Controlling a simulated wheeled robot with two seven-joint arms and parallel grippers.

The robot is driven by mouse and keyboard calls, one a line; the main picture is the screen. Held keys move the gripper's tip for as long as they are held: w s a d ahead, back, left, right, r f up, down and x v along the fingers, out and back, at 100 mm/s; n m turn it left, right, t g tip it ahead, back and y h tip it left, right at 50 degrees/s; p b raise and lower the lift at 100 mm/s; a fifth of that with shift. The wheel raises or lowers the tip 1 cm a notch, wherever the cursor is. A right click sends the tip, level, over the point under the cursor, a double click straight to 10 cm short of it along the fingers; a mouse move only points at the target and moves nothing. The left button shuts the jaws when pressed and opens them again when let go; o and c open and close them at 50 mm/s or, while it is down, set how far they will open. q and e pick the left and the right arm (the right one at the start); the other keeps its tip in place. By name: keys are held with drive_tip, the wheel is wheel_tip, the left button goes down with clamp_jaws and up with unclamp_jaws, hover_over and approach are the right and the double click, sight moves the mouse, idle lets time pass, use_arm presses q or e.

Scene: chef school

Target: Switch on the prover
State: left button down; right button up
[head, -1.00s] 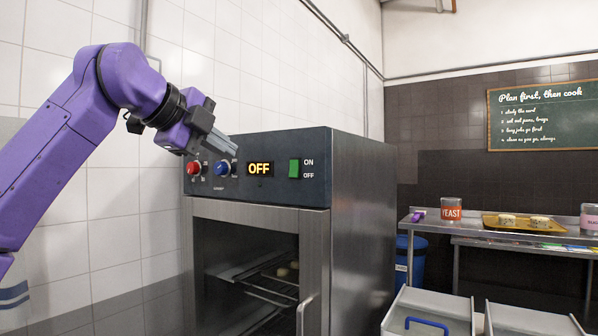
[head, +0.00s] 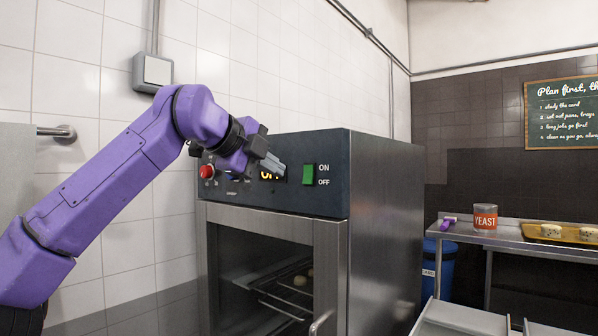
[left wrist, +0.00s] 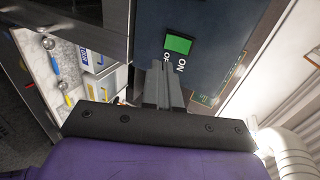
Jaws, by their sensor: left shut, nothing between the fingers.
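The prover (head: 385,230) is a steel cabinet with a dark control panel and a glass door. The red knob (head: 207,171) shows. My right gripper is out of view.
The prover's door handle (head: 321,322) sticks out low at the front. A steel table (head: 510,233) at the right holds a yeast jar (head: 485,217) and a yellow tray (head: 570,236). A blue bin (head: 440,268) stands below. A wall switch box (head: 155,71) is at upper left.

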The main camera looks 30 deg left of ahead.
sight(307, 183)
use_arm(q)
drive_tip(key=p+x, duration=0.1)
drive_tip(key=x, duration=0.1)
drive_tip(key=p+x, duration=0.1)
drive_tip(key=x, duration=0.2)
drive_tip(key=r+p+x, duration=0.1)
drive_tip(key=x, duration=0.1)
drive_tip(key=shift+w+p, duration=0.4)
drive_tip(key=shift+w, duration=0.1)
drive_tip(key=shift+w+f, duration=0.25)
drive_tip(key=shift+w, duration=0.15)
drive_tip(key=shift+s, duration=0.1)
